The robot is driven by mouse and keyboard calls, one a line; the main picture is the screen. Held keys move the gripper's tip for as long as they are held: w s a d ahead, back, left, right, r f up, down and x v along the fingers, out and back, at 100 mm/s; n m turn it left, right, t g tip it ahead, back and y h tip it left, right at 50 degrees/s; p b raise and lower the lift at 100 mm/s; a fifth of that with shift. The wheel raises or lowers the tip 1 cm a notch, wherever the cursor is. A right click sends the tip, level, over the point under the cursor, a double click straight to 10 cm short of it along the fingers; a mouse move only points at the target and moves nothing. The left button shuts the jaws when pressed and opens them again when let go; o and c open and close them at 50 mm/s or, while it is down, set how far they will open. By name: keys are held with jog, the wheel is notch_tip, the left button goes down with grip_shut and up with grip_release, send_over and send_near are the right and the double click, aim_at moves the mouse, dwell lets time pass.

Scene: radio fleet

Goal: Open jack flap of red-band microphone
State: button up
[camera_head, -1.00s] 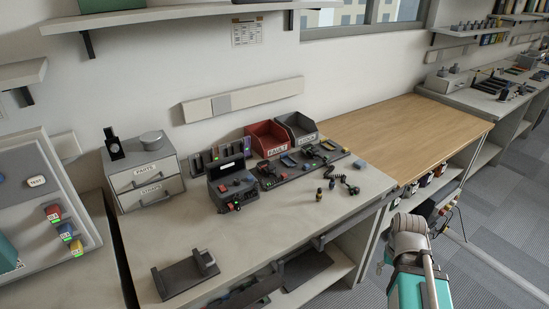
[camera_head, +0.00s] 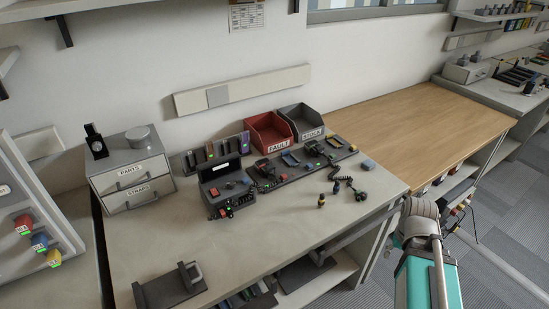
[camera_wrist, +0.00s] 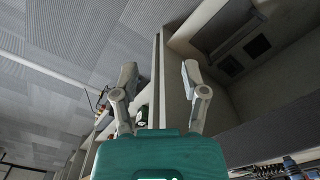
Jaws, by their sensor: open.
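A dark hand microphone (camera_head: 362,193) with a coiled cord lies on the grey bench, near its right end. A second dark piece (camera_head: 336,187) lies just left of it. The band colour and the jack flap are too small to make out. My gripper (camera_wrist: 158,67) shows in the wrist view with its two fingers apart and nothing between them. It is beside the bench edge, over the floor and lower shelves, well away from the microphone. In the head view my arm is at the lower right and the fingers are not seen.
A grey bench (camera_head: 270,250) carries a charger row (camera_head: 300,165), a radio unit (camera_head: 226,185), a red FAULT bin (camera_head: 268,132), a grey STOCK bin (camera_head: 301,120), a drawer box (camera_head: 131,170) and an empty cradle (camera_head: 170,286). The wooden bench top (camera_head: 430,120) is clear.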

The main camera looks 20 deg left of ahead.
aim_at(270, 165)
jog(key=shift+w+a, duration=0.1)
jog(key=shift+a, duration=0.1)
jog(key=w+a+r+n+t+p, duration=0.1)
jog(key=w+a+r+n+p, duration=0.1)
jog(key=w+a+r+p, duration=0.35)
jog(key=w+a+r+n+t+p, duration=0.1)
jog(key=w+a+r+n+p, duration=0.15)
jog(key=a+r+p, duration=0.6)
jog(key=w+a+r+n+y+p, duration=0.1)
jog(key=a+r+p, duration=0.2)
jog(key=a, duration=0.5)
jog(key=w+a+r+n+y+p, duration=0.1)
jog(key=a+r+n+p, duration=0.1)
jog(key=a, duration=0.6)
jog(key=w+a+r+n+t+y+p, duration=0.1)
jog(key=a+r+p, duration=0.3)
jog(key=a, duration=0.5)
jog(key=shift+w+r+n+y, duration=0.3)
jog(key=shift+w+r+n, duration=0.3)
jog(key=shift+r+n, duration=0.15)
jog(key=shift+f, duration=0.25)
jog(key=b+x, duration=1.2)
jog(key=x, duration=0.1)
jog(key=shift+f+b, duration=0.25)
jog(key=shift+b, duration=0.15)
